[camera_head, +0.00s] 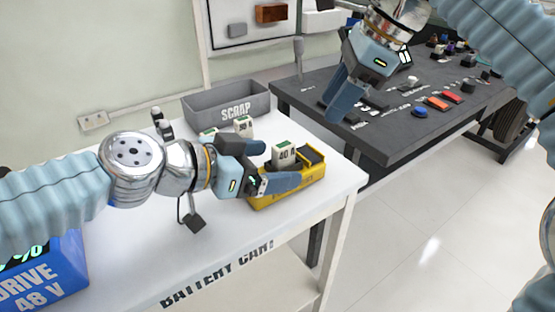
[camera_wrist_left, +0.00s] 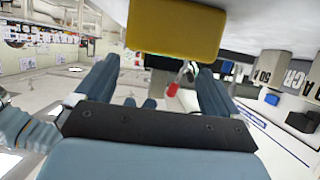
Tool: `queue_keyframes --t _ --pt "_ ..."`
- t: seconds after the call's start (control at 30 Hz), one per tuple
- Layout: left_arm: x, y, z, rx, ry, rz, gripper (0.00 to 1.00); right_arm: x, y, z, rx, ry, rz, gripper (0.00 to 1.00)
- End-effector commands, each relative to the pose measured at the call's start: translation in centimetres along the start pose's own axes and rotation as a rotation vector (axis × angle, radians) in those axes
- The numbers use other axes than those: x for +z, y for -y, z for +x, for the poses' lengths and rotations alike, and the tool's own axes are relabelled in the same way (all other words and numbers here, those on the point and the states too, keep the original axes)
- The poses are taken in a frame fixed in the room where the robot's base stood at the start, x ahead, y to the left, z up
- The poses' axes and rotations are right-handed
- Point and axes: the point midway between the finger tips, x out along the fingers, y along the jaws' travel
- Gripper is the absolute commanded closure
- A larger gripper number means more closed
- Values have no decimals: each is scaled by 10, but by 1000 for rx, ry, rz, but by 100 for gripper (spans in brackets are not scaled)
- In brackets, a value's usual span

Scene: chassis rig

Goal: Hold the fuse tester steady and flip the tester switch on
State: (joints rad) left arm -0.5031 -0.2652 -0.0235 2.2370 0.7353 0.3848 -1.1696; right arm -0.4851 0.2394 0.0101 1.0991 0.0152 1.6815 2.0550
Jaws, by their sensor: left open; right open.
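In the left wrist view the tester (camera_wrist_left: 174,30) is a yellow block just ahead of the fingers. A small red-tipped lever (camera_wrist_left: 173,88), probably the tester switch, shows between the fingers; I cannot tell whether they touch it. My right gripper (camera_head: 337,106) is open and empty above the dark table's near left corner.
A grey scrap bin (camera_head: 226,104) stands at the back of the cart (camera_head: 225,260). Other fuses (camera_head: 243,126) stand in front of it. A blue drive battery (camera_head: 45,270) is at lower left. The dark table (camera_head: 400,130) on the right carries coloured buttons and switches.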

Motion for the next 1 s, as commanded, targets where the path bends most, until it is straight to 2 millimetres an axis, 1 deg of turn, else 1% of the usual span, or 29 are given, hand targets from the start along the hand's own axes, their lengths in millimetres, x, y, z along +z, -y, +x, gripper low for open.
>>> queue_keyframes --t 0.03,0.1,0.2,0.5,0.93,0.97,1.0 --pt "0 0 7 2 1 -1 4 0 0 0 0 0 0 57" --pt "0 0 14 2 0 0 4 0 0 0 0 0 0 57" --pt "0 0 20 0 0 0 4 0 0 0 0 0 0 57" --pt "0 0 21 -1 -1 0 4 0 0 0 0 0 0 57" --pt "0 0 21 -1 -1 0 70 0 0 0 0 0 0 57" --pt "0 0 21 -1 -1 0 70 0 0 0 0 0 -1 60" --pt "0 0 21 -1 -1 0 70 0 0 0 -1 0 -4 67"
